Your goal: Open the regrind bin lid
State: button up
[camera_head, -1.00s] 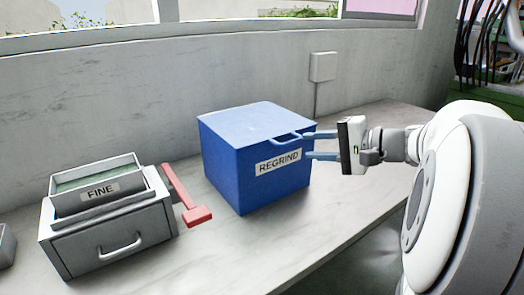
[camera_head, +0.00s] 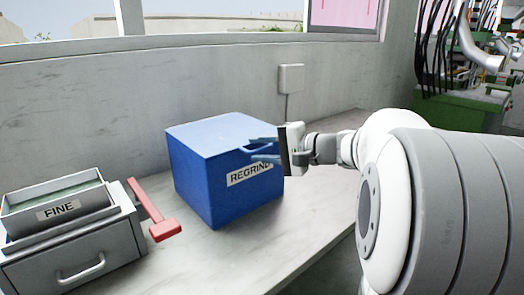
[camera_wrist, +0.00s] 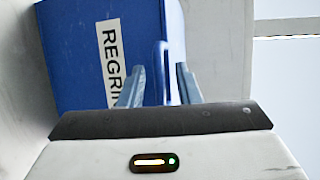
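The blue regrind bin (camera_head: 225,190) stands on the counter with a white REGRIND label on its front. Its lid (camera_head: 215,133) is flat and closed. A blue loop handle (camera_wrist: 159,75) sticks out from the lid's front edge. My gripper (camera_head: 254,148) reaches in from the right at the bin's front. In the wrist view, its two blue-grey fingers stand apart, one on each side of the handle, with gaps visible. The gripper is open and holds nothing. In the head view the fingers partly cover the handle and the label's end.
A grey unit with a drawer and a FINE-labelled tray (camera_head: 58,211) stands left of the bin. A red lever (camera_head: 160,222) sticks out between them. The wall with an outlet box (camera_head: 291,77) is behind. The counter (camera_head: 225,255) in front of the bin is clear.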

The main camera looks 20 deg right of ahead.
grip_shut()
dwell(0.4)
